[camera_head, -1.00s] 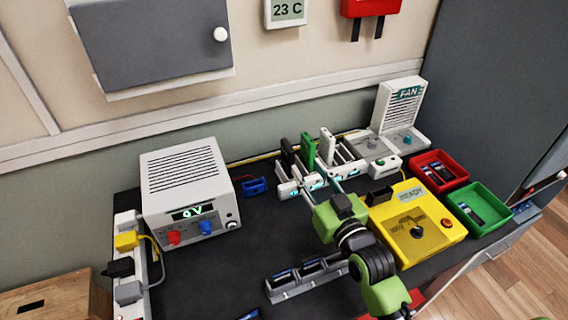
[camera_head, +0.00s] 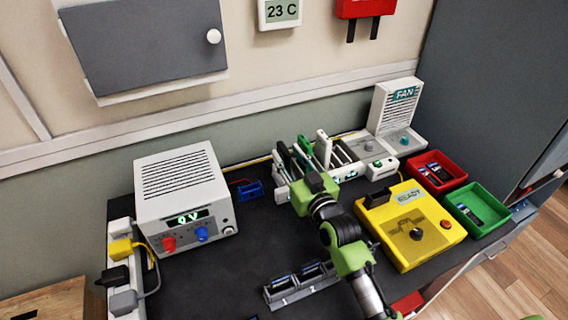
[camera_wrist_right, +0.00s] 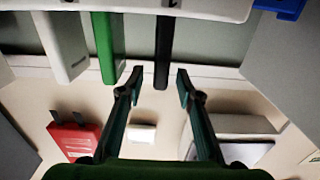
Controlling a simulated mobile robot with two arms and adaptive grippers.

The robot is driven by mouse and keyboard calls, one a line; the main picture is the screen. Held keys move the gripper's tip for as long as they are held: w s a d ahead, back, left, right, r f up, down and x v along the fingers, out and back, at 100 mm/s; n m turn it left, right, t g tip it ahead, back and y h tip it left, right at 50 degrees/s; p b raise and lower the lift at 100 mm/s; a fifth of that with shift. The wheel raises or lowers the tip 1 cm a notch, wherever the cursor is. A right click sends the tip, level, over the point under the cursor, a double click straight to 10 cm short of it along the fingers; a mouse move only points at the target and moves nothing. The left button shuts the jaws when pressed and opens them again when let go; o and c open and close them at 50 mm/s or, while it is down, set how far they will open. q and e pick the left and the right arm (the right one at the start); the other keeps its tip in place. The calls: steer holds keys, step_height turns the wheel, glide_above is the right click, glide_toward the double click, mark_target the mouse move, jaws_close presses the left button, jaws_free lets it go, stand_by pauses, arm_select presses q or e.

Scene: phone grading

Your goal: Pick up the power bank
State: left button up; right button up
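Upright slabs stand in a white rack (camera_head: 350,172) at the back of the bench: a black one (camera_wrist_right: 163,48), a green one (camera_wrist_right: 106,45) and a white one (camera_wrist_right: 62,45). Which slab is the power bank, I cannot tell for sure. My right gripper (camera_head: 293,160) is at the rack's left end, and its wrist hides part of the rack front. In the right wrist view my right gripper (camera_wrist_right: 159,84) is open, with the black slab's end between its fingertips and gaps on both sides. My left gripper is out of view.
A white power supply (camera_head: 182,195) stands left, and a yellow tester (camera_head: 410,230) stands right of my arm. Red (camera_head: 444,166) and green (camera_head: 482,204) trays hold small items. A grey holder (camera_head: 300,285) lies in front.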

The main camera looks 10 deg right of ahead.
mark_target(279, 142)
steer(key=w, duration=0.3)
steer(key=shift+w+a+f, duration=0.15)
steer(key=shift+a, duration=0.2)
jaws_close()
steer(key=shift+r, duration=0.2)
